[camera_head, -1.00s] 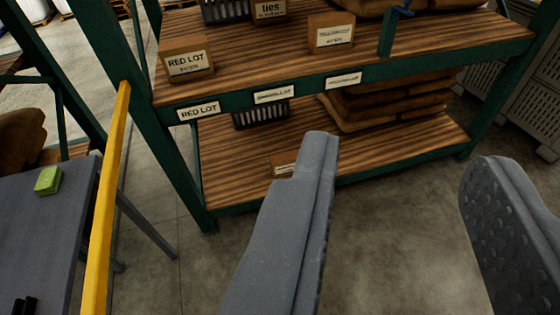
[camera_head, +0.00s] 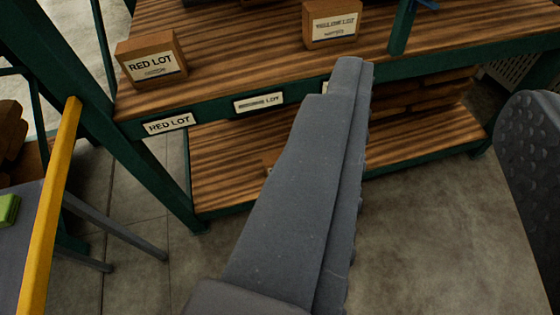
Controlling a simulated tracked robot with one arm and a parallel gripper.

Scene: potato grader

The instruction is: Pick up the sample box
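Several small brown boxes are on the green-framed rack; which one is the sample box I cannot tell. A box labelled RED LOT (camera_head: 151,66) sits on the upper wooden shelf at the left. A box labelled YELLOW LOT (camera_head: 332,26) sits on the same shelf, farther right. Part of another brown box (camera_head: 269,158) shows on the lower shelf, mostly hidden behind my left finger. My gripper (camera_head: 430,90) is open and empty, its fingers wide apart in front of the rack. The left fingertip overlaps the shelf's front edge in the picture; I see no contact.
The rack's green front rail (camera_head: 215,108) carries label plates. A yellow bar (camera_head: 50,205) rises at the left, beside a grey table with a green block (camera_head: 8,209). Brown sacks (camera_head: 425,92) lie on the lower shelf. Concrete floor is open below.

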